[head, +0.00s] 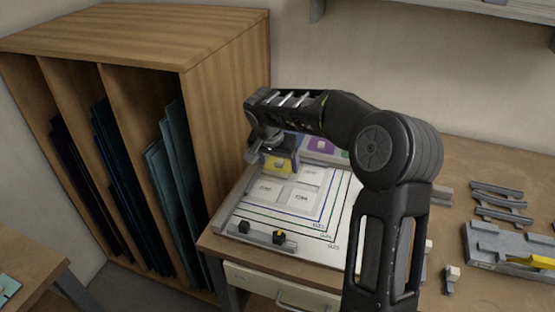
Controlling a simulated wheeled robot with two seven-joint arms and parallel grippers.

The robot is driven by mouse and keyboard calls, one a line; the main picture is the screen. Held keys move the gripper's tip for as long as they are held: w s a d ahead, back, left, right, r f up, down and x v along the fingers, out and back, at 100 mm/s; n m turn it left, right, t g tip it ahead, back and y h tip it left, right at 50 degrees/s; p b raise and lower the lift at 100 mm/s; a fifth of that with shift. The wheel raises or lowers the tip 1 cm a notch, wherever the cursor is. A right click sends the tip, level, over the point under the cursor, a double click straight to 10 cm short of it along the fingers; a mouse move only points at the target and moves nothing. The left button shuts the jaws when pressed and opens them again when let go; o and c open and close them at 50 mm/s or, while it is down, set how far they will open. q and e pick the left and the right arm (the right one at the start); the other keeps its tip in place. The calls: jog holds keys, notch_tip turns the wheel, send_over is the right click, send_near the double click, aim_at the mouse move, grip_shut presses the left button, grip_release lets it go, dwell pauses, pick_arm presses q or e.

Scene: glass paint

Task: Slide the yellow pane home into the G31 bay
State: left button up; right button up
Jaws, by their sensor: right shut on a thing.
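The yellow pane (276,164) is a small piece showing below the fingers of my right gripper (278,155), over the back left of a white board (338,232). The gripper is shut on it. The fingers and wrist hide part of the pane, and I cannot tell whether it touches the board. The board has pale square panes or bays, one at the front left (265,190), one at the front middle (301,197) and one farther right (311,176). Their printed labels are too small to read surely, so I cannot pick out G31. My left gripper is not in view.
A purple piece (320,145) lies behind the board, partly hidden by my arm. A metal bar (262,234) with small knobs runs along the board's front. A wooden rack (225,110) of dark sheets stands left. Grey rails (500,203) and a grey fixture (510,248) lie right.

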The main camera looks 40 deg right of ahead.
aim_at(276, 169)
notch_tip(276, 169, down, 2)
jog(key=shift+b, duration=0.3)
jog(key=shift+f+b, duration=0.4)
jog(key=shift+f, duration=0.05)
jog(key=shift+f+b, duration=0.4)
jog(key=shift+b, duration=0.15)
jog(key=shift+f+b, duration=0.1)
jog(key=shift+b, duration=0.3)
jog(key=shift+w, duration=0.25)
dwell(1.5)
jog(key=o, duration=1.3)
jog(key=shift+o, duration=0.2)
jog(key=shift+r, duration=0.2)
